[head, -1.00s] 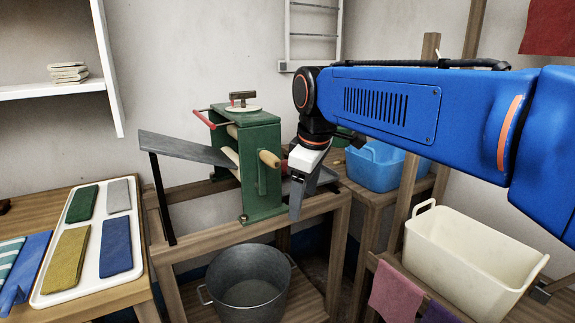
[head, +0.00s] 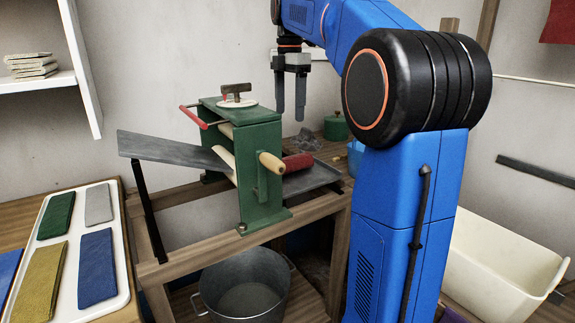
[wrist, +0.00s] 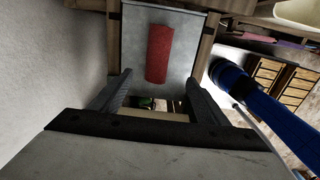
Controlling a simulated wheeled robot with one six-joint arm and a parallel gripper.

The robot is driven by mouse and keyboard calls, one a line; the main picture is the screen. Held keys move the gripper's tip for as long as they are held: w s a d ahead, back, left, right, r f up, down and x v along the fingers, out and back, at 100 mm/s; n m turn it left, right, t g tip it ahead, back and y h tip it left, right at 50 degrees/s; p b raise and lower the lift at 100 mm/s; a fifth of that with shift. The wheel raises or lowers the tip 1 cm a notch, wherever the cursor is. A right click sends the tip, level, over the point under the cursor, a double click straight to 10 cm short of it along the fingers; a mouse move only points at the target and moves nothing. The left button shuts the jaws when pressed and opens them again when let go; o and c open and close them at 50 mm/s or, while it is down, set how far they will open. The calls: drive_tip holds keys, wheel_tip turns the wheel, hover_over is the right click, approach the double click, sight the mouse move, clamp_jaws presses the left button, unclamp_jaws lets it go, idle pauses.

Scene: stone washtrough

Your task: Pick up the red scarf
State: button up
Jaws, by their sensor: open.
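The scarf also shows in the wrist view (wrist: 159,54), lying lengthwise on the grey tray (wrist: 185,70). My gripper (head: 290,113) hangs above and behind the scarf in the head view, fingers pointing down, open and empty. In the wrist view my gripper (wrist: 152,85) has its two fingers spread wide, with the scarf beyond them. It is apart from the scarf.
A metal tub (head: 243,290) sits under the mangle. A white tray (head: 68,250) with folded cloths lies at left. A small green pot (head: 336,126) stands behind the outfeed tray. A cream basin (head: 500,265) is at right.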

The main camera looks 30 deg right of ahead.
sight(290, 158)
wheel_tip(290, 158, down, 12)
drive_tip(key=shift+f, duration=0.1)
drive_tip(key=shift+w+d+f, duration=0.1)
drive_tip(key=shift+d+f, duration=0.05)
drive_tip(key=shift+f, duration=1.1)
drive_tip(key=shift+w+d+f, duration=0.1)
drive_tip(key=shift+f, duration=1.15)
drive_tip(key=c, duration=1.3)
